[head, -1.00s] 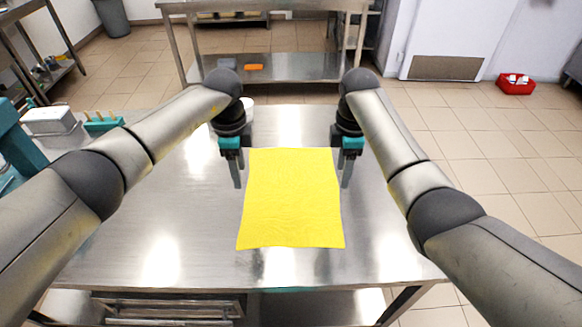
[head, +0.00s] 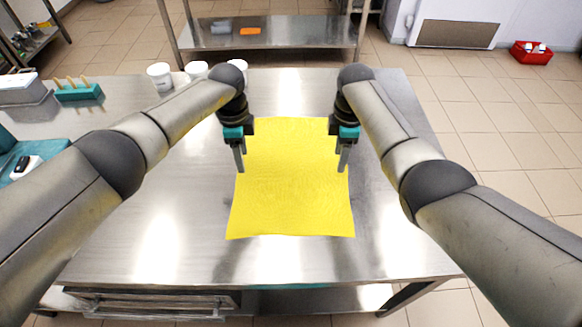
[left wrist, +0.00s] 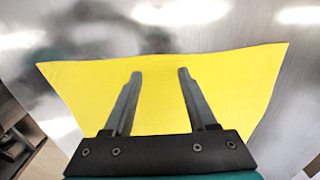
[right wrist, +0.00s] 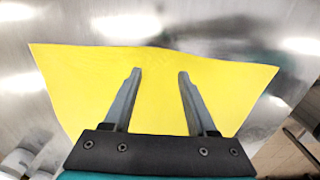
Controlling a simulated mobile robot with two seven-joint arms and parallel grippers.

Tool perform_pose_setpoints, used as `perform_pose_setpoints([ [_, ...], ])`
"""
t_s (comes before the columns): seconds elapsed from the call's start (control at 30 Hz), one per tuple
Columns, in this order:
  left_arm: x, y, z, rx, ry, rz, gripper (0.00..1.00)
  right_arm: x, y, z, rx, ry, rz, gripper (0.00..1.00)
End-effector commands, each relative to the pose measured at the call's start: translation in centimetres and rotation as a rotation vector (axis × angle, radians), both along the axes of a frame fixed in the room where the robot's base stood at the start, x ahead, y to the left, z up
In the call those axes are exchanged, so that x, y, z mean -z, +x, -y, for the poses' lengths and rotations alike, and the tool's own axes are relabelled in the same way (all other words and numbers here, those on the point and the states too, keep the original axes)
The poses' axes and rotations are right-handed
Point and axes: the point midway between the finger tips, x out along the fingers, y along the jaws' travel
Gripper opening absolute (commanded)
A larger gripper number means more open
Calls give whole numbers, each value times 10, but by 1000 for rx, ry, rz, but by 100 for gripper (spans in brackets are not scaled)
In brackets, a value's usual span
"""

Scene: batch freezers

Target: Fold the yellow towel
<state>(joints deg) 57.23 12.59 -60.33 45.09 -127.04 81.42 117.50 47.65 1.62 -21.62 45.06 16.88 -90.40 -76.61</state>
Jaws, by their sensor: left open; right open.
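The yellow towel (head: 290,195) lies flat and spread out on the steel table, with its long sides running away from me. My left gripper (head: 241,168) is open and empty over the towel's left edge. My right gripper (head: 343,168) is open and empty over its right edge. In the left wrist view the towel (left wrist: 225,85) spreads behind the open fingers (left wrist: 156,75). In the right wrist view the towel (right wrist: 75,85) also lies behind the open fingers (right wrist: 160,75). I cannot tell how high the fingertips are above the cloth.
The steel table (head: 165,215) is bare around the towel. White cups (head: 159,77) stand at the back left, near a teal holder (head: 79,92) with upright sticks. A teal object with a small white device (head: 26,167) sits at the left.

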Motion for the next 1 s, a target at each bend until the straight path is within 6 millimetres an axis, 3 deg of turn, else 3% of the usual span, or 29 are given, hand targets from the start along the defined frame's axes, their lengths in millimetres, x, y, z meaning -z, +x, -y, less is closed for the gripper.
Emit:
perform_pose_setpoints([
  [0.3, 21, 0, 1, 1, -1, 1, 57, 20, 1, 0, -1, -1, 1, 57],
  [1.0, 26, 0, 0, 1, 0, 1, 57, 26, 0, 0, 0, 0, 1, 57],
])
